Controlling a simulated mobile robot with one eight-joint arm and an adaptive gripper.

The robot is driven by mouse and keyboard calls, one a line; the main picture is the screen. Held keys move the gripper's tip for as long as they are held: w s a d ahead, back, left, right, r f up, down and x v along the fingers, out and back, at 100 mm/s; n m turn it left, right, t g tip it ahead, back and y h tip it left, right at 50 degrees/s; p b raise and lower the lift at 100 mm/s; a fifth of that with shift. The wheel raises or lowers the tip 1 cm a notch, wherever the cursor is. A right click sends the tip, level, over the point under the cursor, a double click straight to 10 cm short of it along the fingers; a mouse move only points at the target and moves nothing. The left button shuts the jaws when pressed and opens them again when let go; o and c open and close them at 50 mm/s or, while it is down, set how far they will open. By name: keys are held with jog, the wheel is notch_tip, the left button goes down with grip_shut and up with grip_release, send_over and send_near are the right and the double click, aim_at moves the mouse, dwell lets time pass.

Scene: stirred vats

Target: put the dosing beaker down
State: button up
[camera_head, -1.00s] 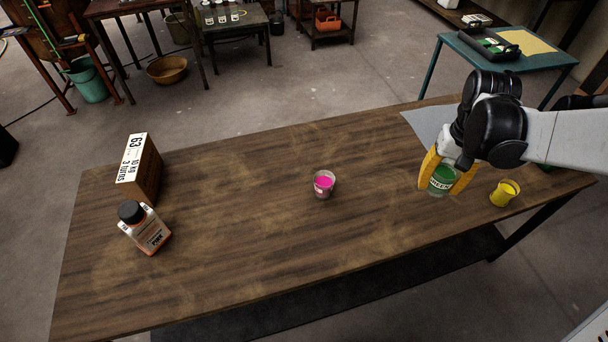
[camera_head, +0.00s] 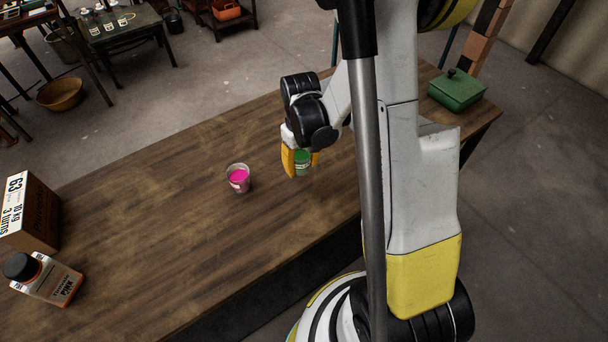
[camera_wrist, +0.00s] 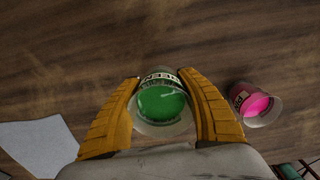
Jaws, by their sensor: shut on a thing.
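My gripper (camera_head: 301,160) is shut on a clear beaker of green liquid (camera_head: 303,165), with one yellow finger on each side. In the wrist view the green beaker (camera_wrist: 160,103) sits between the fingers (camera_wrist: 160,78), with part of a dark-lettered label showing. It looks upright; I cannot tell whether its base touches the wooden table (camera_head: 180,190). A beaker of pink liquid (camera_head: 238,178) stands on the table, left of my gripper in the head view and apart from it. It also shows at the right in the wrist view (camera_wrist: 252,103).
A box marked 63 (camera_head: 30,215) and an orange-labelled bottle (camera_head: 48,280) stand at the left. A green lidded box (camera_head: 457,90) is at the table's far right corner. A pale sheet (camera_wrist: 38,147) lies left in the wrist view. Bare table lies around the pink beaker.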

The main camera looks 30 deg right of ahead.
aim_at(308, 177)
jog(key=shift+w+d+f+b, duration=0.1)
jog(key=shift+d+f+b, duration=0.05)
jog(key=shift+d+f, duration=0.4)
jog(key=shift+w+d+f+b, duration=0.15)
jog(key=shift+d+f, duration=0.2)
jog(key=shift+d, duration=0.35)
jog(key=shift+f+b, duration=0.95)
jog(key=shift+f, duration=0.9)
jog(key=shift+f, duration=0.25)
jog(key=o, duration=1.3)
jog(key=shift+r, duration=0.1)
jog(key=shift+c, duration=0.2)
jog(key=shift+r, duration=0.1)
